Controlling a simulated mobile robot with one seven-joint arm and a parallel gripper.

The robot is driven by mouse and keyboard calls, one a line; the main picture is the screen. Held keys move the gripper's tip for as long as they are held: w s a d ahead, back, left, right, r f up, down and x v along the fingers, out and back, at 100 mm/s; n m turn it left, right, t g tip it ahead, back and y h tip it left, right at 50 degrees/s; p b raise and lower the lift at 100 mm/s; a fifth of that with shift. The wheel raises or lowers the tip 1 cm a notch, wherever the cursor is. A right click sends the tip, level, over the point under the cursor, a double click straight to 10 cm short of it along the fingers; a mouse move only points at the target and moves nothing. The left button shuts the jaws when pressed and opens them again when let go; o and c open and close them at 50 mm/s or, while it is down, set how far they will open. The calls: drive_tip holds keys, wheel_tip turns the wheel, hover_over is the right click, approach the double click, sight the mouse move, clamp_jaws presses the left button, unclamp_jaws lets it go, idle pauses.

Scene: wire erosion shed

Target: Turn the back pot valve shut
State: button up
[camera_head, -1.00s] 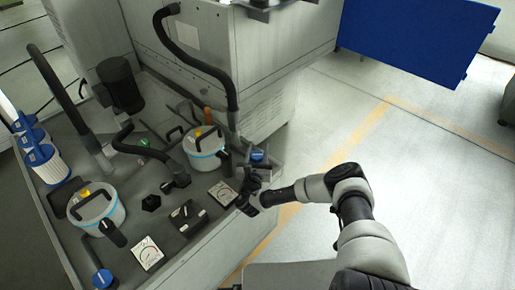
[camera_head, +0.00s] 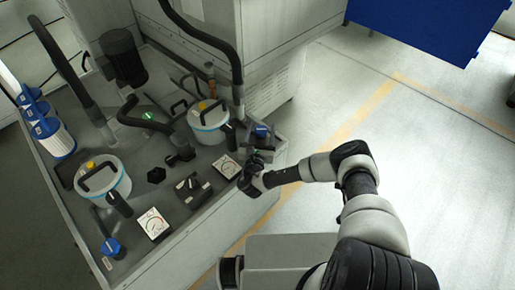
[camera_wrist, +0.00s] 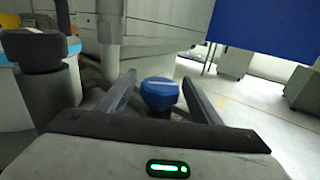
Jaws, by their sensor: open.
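The back pot (camera_head: 207,120) is a white and blue tub with a black handle, towards the far end of the grey bench. A blue knob (camera_head: 261,130) stands near the bench's far right corner, beside that pot. In the wrist view the blue faceted knob (camera_wrist: 160,93) sits between my two fingers, with gaps showing at its sides. My gripper (camera_wrist: 158,77) is open and holds nothing. In the head view my gripper (camera_head: 257,150) is at the bench edge by the knob and partly covers its base. The knob's stem is mostly hidden.
A black-capped cylinder (camera_wrist: 48,80) stands close on the left in the wrist view. A dial gauge (camera_head: 227,166) and a black switch box (camera_head: 193,187) lie near my gripper. A front pot (camera_head: 103,181) and another blue knob (camera_head: 111,246) are further left. The floor right is clear.

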drive_tip(key=s, duration=0.4)
drive_tip(key=s+a, duration=0.1)
drive_tip(key=s, duration=0.4)
drive_tip(key=s+a, duration=0.1)
drive_tip(key=s, duration=0.4)
drive_tip(key=shift+s+a, duration=0.15)
